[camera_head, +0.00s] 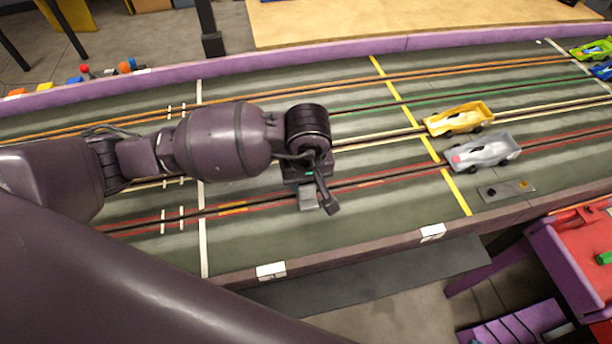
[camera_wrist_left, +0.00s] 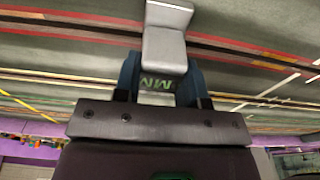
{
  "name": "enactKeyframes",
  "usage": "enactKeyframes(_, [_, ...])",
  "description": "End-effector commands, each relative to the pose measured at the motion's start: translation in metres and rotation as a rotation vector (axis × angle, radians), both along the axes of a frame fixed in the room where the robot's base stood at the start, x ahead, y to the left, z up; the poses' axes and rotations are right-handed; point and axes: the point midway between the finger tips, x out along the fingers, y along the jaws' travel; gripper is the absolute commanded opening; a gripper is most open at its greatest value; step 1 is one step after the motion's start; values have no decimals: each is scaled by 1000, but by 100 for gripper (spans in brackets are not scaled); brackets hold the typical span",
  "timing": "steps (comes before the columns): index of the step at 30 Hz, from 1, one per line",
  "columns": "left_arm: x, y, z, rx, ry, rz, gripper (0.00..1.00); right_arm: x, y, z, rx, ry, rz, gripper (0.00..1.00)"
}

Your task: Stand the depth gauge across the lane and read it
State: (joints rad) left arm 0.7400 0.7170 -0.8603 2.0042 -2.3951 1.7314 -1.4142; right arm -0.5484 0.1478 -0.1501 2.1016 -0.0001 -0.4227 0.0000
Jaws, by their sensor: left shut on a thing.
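My left gripper (camera_head: 318,190) hangs over the track, by the red-lined lane (camera_head: 375,180). It is shut on a small grey metal block, which I take to be the depth gauge (camera_head: 307,198). In the left wrist view the gauge (camera_wrist_left: 164,45) sticks out beyond the dark fingers of my left gripper (camera_wrist_left: 160,78), with green lettering between them. I cannot tell whether the gauge touches the track. No reading can be made out. My right gripper is not in view.
A yellow car (camera_head: 458,119) and a silver car (camera_head: 484,152) stand right of the yellow line (camera_head: 408,125). A small grey plate (camera_head: 506,190) lies near them. Green and blue cars are at the far right. A purple border (camera_head: 350,46) edges the track. A red-topped bench (camera_head: 585,250) stands lower right.

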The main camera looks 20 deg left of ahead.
Motion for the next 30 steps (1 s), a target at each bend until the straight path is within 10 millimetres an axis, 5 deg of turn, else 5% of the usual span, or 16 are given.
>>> enactKeyframes(10, [1,0,-2,0,-2,0,6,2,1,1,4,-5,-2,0])
enactKeyframes(11, [1,0,-1,0,-2,1,42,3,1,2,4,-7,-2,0])
enactKeyframes(15, [1,0,-1,0,-2,1,63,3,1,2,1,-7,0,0])
enactKeyframes(24, [1,0,1,-1,-3,1,63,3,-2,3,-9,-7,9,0])
enactKeyframes(30, [0,-1,23,1,-9,-1,63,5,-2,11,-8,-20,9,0])
